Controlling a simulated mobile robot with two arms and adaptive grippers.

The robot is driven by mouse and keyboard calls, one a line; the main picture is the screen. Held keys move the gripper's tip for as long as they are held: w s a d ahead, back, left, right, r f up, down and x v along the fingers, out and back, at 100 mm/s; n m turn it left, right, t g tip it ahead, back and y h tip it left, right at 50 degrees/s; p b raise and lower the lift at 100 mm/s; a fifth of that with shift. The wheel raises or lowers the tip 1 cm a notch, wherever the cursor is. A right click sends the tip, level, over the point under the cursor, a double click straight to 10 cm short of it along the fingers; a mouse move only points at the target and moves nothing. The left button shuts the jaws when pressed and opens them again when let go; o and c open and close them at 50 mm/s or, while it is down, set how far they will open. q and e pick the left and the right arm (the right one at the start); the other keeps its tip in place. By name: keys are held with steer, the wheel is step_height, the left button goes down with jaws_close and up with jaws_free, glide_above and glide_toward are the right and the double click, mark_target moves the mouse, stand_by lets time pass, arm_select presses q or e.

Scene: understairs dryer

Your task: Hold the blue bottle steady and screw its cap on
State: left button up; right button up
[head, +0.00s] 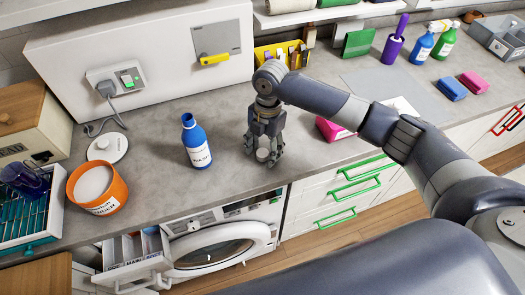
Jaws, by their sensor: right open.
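The blue bottle (197,149) stands upright on the grey counter, left of the middle, with a white label. Its neck shows no cap. My right gripper (263,160) points down over the counter to the right of the bottle, apart from it. Its fingers are open around a small pale round thing (263,155), which looks like the cap. I cannot tell whether the fingers touch it. My left gripper is not in view, and nothing holds the bottle.
An orange tub (112,205) of white powder and a white round lid (107,147) are at left. A yellow caddy (268,52) stands behind my right gripper, and a pink box (329,129) lies to its right. The counter's front edge is close, above the washer (215,252).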

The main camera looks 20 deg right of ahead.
mark_target(261, 153)
steer(key=c, duration=0.8)
steer(key=shift+r, duration=0.1)
steer(key=shift+w+r+b, duration=0.1)
steer(key=shift+r+b, duration=0.3)
steer(key=shift+r, duration=0.15)
step_height(261, 153, up, 2)
steer(key=shift+r+b, duration=0.1)
steer(key=shift+b, duration=0.4)
steer(key=s+d+b, duration=0.1)
steer(key=s+d, duration=0.1)
steer(key=d, duration=0.2)
steer(key=s+d+b, duration=0.1)
steer(key=s+d, duration=0.1)
steer(key=d, duration=0.2)
steer(key=s+d+r+b, duration=0.1)
steer(key=s+d, duration=0.2)
steer(key=d, duration=0.2)
steer(key=shift+r, duration=0.1)
steer(key=shift+s+d+r+b, duration=0.15)
steer(key=shift+s+d+b, duration=0.2)
steer(key=shift+d, duration=0.2)
